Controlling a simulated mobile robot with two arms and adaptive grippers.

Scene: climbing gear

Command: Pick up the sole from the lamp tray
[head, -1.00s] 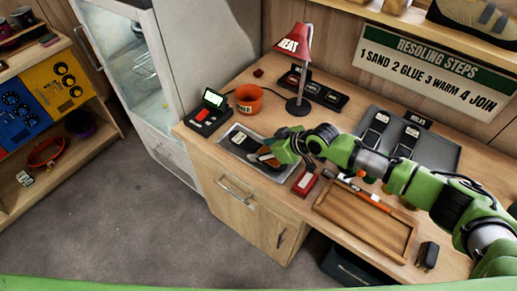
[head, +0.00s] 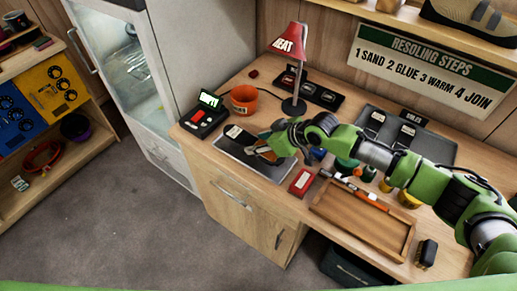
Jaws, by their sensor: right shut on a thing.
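The lamp tray (head: 232,153) is a shallow metal tray at the front left of the bench. A dark sole with a white label (head: 235,132) is at the tray, its label end toward the back left. My right gripper (head: 264,150) is over the tray and shut on the sole's near right end, hiding part of it. Whether the sole is clear of the tray floor is hard to tell. The red heat lamp (head: 289,40) stands behind. My left gripper is not in view.
An orange pot (head: 244,99) and a black device with a green screen (head: 206,112) stand behind the tray. A red box (head: 301,182), wooden tray (head: 350,225) and brush-like tool lie to the right. A grey tray (head: 440,150) with more soles is at the back right.

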